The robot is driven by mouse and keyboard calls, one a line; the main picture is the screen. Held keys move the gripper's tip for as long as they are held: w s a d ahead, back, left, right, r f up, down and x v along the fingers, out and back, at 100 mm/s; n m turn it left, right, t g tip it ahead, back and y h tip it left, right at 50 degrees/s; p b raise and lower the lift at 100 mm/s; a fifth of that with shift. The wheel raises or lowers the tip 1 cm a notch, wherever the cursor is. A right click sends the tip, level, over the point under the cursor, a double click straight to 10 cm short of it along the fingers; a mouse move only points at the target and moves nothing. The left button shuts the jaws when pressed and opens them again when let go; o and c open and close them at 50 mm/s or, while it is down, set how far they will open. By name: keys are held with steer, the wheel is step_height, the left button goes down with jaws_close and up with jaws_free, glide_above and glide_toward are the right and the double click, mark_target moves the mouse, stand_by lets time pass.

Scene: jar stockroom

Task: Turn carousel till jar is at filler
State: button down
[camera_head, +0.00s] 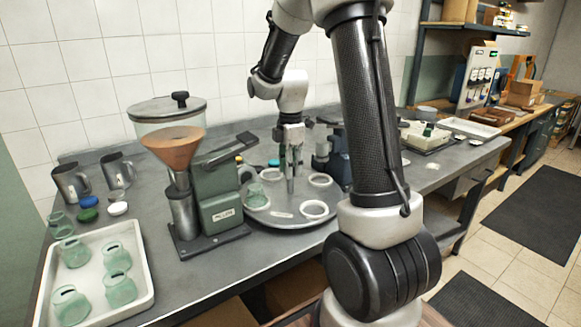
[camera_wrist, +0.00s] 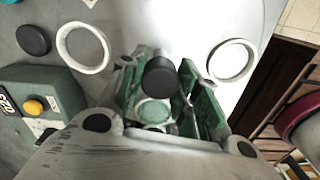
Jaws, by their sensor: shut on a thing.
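The round grey carousel (camera_head: 275,216) stands on the bench with several white ring seats (camera_head: 314,209) around its top. A pale green jar (camera_head: 256,196) stands at its left side, close beside a grey-green machine (camera_head: 222,190) with a lever; I cannot tell for sure whether this is the filler. My gripper (camera_head: 290,182) points down over the carousel's middle. In the wrist view its green-padded fingers (camera_wrist: 165,95) are shut on a dark round knob (camera_wrist: 160,76). Two empty-looking ring seats (camera_wrist: 232,60) show there. The knob's lower part is hidden.
A glass hopper with a brown cone (camera_head: 172,148) stands left of the machine. A white tray (camera_head: 143,270) of green jars lies front left, with metal mugs (camera_head: 70,182) behind. A dark blue device (camera_head: 338,160) stands behind the carousel.

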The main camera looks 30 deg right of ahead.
steer(key=c, duration=1)
jaws_free()
step_height(320, 180, up, 12)
